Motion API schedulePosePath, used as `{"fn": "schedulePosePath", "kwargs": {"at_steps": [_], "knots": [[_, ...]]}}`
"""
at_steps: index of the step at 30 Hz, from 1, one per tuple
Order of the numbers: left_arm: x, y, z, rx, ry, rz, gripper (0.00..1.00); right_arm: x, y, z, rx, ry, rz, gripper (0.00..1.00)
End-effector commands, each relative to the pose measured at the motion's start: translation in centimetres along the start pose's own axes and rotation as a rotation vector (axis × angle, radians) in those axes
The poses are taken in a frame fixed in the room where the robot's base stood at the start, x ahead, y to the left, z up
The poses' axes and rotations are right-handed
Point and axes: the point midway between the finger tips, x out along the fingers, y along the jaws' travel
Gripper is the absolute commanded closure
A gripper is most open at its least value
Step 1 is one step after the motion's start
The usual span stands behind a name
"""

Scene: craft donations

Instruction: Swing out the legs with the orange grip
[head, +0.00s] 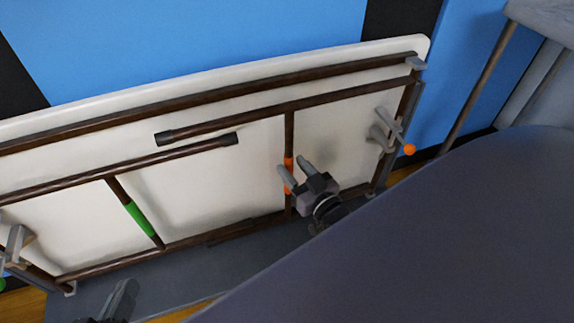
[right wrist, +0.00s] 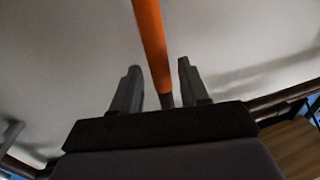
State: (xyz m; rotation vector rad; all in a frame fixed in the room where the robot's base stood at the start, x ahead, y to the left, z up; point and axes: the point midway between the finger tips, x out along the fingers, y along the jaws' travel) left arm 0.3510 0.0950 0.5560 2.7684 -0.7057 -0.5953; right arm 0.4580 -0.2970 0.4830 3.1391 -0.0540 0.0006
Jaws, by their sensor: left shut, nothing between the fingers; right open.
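A white folding table (head: 222,210) stands on its long edge, its underside facing me, with brown leg frames folded flat against it. The orange grip (head: 288,176) is a sleeve on the crossbar of the right leg frame. My right gripper (head: 294,175) is open at this grip, which partly hides behind it. In the right wrist view the orange grip (right wrist: 151,40) runs down between the two open fingers (right wrist: 158,88), with a gap visible on each side. My left gripper (head: 122,300) is at the bottom left, away from the table, shut and empty.
A green grip (head: 139,218) marks the left leg frame. A lever with an orange knob (head: 409,150) sits at the table's right end. A large dark rounded surface (head: 430,240) fills the lower right. A blue wall (head: 180,40) stands behind.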

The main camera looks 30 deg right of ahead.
Motion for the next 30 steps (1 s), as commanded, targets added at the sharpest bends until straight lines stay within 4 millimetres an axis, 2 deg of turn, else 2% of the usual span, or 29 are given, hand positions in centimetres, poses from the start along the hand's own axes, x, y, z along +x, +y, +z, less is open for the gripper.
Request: {"fn": "schedulePosePath", "kwargs": {"at_steps": [6, 17, 21, 30], "knots": [[-0.3, -0.5, 0.1, 0.040, 0.025, -0.018, 1.00, 2.3, 0.0, 0.1, -0.001, 0.002, -0.001, 0.56], [-0.4, -0.6, 0.0, 0.051, 0.031, -0.024, 1.00, 2.7, 0.0, 0.0, -0.001, -0.001, -0.001, 0.56], [-0.4, -0.6, 0.0, 0.050, 0.031, -0.024, 1.00, 2.7, 0.0, 0.0, -0.001, -0.001, -0.001, 1.00], [-0.4, -0.5, -0.1, 0.046, 0.029, -0.021, 1.00, 2.5, 0.0, 0.0, -0.001, -0.001, -0.004, 1.00]]}}
